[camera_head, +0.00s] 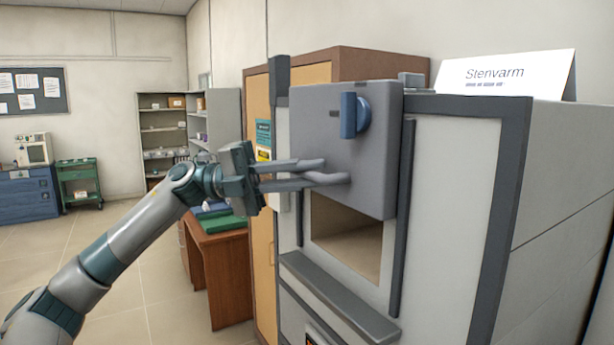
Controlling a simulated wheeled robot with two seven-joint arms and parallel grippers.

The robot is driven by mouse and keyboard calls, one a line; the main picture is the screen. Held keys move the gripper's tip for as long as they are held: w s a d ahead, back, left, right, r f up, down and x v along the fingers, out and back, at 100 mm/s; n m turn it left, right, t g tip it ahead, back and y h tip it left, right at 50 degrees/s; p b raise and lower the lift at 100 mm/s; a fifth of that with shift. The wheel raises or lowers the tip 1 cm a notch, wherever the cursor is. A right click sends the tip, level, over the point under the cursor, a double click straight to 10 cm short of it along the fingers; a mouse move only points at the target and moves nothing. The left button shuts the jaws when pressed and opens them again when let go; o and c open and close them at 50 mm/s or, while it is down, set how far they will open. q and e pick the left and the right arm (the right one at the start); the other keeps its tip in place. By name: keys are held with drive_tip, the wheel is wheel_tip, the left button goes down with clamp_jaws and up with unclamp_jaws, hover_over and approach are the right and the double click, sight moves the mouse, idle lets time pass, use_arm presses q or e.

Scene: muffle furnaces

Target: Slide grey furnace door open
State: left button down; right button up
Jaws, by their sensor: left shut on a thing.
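The grey furnace door (325,125) is a flat panel on the front of the furnace (455,170). It sits raised between dark vertical rails, and part of the tan-lined chamber opening (350,247) shows below its lower edge. A blue knob (355,115) is on the door's upper right. My left gripper (337,172) reaches in from the left, with its fingers shut at the lower part of the door. The exact part between the fingertips is hard to see. My right gripper is not in view.
A grey ledge (340,298) juts out below the opening. A white "Stenvarm" sign (508,75) stands on top of the furnace. A brown desk (222,265) and a tall wooden cabinet (262,220) are behind my left arm. The floor at left is clear.

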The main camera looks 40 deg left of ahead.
use_arm(q)
drive_tip(key=c, duration=1.7)
unclamp_jaws()
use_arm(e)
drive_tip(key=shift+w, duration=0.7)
use_arm(q)
drive_tip(key=shift+f, duration=0.1)
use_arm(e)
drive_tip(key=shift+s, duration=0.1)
